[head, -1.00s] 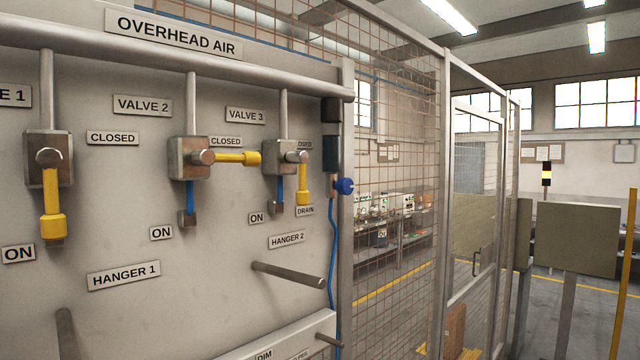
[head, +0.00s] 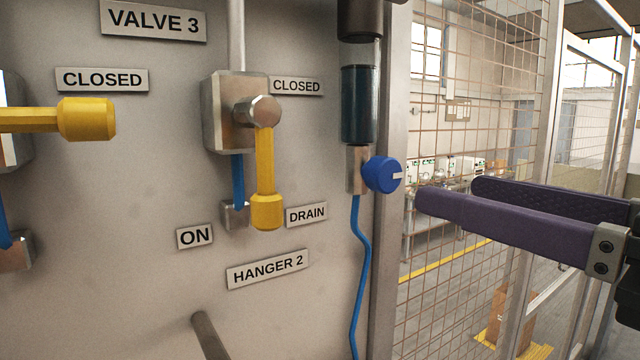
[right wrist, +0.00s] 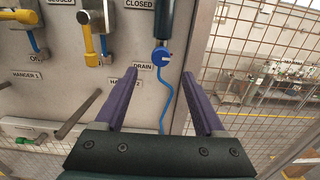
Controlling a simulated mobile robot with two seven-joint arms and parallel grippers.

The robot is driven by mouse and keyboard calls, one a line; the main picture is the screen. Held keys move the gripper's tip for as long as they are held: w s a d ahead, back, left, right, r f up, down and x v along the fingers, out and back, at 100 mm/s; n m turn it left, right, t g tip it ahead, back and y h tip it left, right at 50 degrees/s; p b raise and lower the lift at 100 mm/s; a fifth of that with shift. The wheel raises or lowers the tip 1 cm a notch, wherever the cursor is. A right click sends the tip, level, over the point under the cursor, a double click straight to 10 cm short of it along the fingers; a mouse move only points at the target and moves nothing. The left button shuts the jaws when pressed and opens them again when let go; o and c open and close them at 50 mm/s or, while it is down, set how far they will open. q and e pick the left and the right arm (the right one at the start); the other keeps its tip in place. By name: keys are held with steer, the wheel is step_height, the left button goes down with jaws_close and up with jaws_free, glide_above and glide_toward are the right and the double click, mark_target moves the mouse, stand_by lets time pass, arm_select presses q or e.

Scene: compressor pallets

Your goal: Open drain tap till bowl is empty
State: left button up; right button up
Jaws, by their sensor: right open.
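The drain tap is a blue round knob (head: 382,175) with a white mark, on a metal fitting under the bowl. The bowl (head: 361,100) is a clear upright cylinder, mostly full of dark liquid with a clear band at its top. A blue hose (head: 360,270) runs down from the fitting. My right gripper (head: 452,194) is open and empty, its purple fingers just right of the knob and apart from it. In the right wrist view the knob (right wrist: 162,56) lies ahead, between and beyond the fingertips (right wrist: 158,72). My left gripper is not in view.
Left of the bowl, the valve 3 yellow handle (head: 265,180) points down. Another yellow handle (head: 75,118) lies level. A hanger peg (head: 208,335) sticks out below. A post (head: 388,250) and mesh fence (head: 470,110) stand to the right.

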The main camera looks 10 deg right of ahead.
mark_target(390, 179)
steer(key=x, duration=0.7)
steer(key=shift+w+r, duration=0.1)
steer(key=shift+w, duration=0.05)
steer(key=shift+w+a+p, duration=0.2)
steer(key=shift+w+p, duration=0.15)
steer(key=shift+w, duration=0.1)
steer(key=shift+c, duration=0.4)
jaws_close()
